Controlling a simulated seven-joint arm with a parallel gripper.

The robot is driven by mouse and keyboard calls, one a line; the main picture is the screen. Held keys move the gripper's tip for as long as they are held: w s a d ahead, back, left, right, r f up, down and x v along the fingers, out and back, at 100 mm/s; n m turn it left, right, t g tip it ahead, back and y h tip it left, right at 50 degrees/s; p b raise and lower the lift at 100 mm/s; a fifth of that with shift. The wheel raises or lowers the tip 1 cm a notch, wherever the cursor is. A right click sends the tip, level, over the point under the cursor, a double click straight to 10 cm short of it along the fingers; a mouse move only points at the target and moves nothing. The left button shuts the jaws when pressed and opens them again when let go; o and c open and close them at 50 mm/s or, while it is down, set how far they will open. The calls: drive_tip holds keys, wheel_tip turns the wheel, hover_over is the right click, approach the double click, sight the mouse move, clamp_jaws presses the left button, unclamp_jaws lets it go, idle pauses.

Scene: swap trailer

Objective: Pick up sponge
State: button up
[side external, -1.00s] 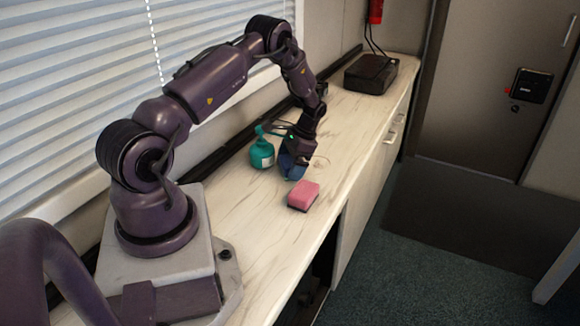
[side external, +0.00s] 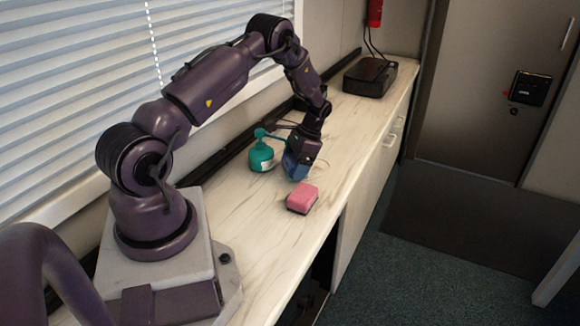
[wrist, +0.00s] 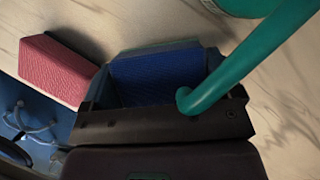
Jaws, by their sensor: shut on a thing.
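A pink sponge (side external: 302,198) with a dark underside lies on the pale counter. It also shows at the left in the wrist view (wrist: 62,70), apart from my gripper. My gripper (side external: 298,166) points down just behind the pink sponge, close to the counter. It is shut on a blue block (wrist: 158,76) with a sponge-like textured face, which shows between the jaws in the wrist view. Whether the block touches the counter, I cannot tell.
A teal pump bottle (side external: 262,157) stands just left of my gripper; its spout (wrist: 240,65) crosses in front of the gripper in the wrist view. A black box (side external: 370,76) sits at the counter's far end. The counter's front edge is near the pink sponge.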

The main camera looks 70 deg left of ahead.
drive_tip(key=w+d+r, duration=0.6)
drive_tip(key=w+d, duration=0.2)
drive_tip(key=shift+w+d+r, duration=0.15)
drive_tip(key=shift+w+d, duration=0.25)
